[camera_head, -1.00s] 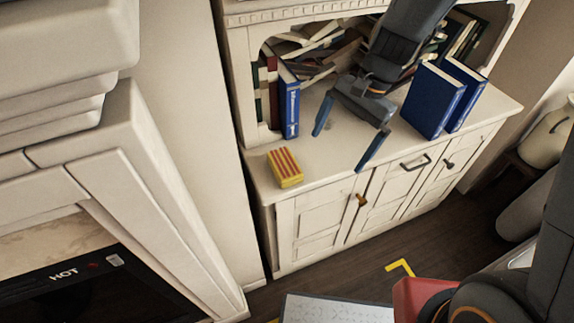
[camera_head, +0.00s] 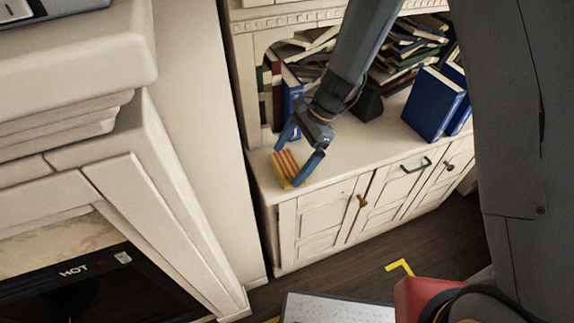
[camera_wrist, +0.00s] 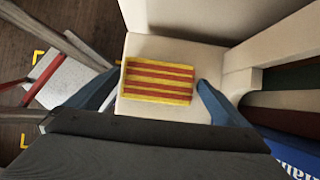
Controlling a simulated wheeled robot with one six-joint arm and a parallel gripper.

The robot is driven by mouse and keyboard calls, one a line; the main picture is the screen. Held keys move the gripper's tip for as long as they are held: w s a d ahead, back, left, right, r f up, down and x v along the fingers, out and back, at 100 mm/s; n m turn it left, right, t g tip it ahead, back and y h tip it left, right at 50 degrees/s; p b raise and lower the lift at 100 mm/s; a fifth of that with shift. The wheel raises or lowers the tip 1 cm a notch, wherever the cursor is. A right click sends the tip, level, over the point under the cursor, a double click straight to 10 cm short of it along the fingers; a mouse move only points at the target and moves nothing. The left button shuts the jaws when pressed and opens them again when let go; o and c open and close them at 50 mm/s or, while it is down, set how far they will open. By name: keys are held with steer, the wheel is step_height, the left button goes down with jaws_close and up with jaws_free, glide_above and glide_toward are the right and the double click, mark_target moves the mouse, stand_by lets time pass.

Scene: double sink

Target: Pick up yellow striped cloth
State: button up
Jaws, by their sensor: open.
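The yellow striped cloth (camera_head: 289,167), a small folded yellow block with red stripes, lies on the left end of the white cabinet top (camera_head: 345,150). My gripper (camera_head: 296,158) is open above and around it, one blue finger at its far side and one at its near right side. In the wrist view the cloth (camera_wrist: 159,81) lies between the two blue fingers (camera_wrist: 158,95), with a gap on each side. I cannot tell how high the fingertips are above the cabinet top.
Blue books (camera_head: 433,104) stand at the right on the cabinet top. Another blue book (camera_head: 291,97) stands behind my gripper, beside a shelf of piled books (camera_head: 410,50). A white wall edge (camera_head: 205,130) rises left of the cabinet.

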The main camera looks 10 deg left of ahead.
mark_target(287, 163)
steer(key=shift+x, duration=0.95)
steer(key=c, duration=0.9)
steer(key=shift+r+b, duration=1.05)
steer(key=shift+r, duration=4)
steer(key=o, duration=0.4)
steer(key=shift+c, duration=1.2)
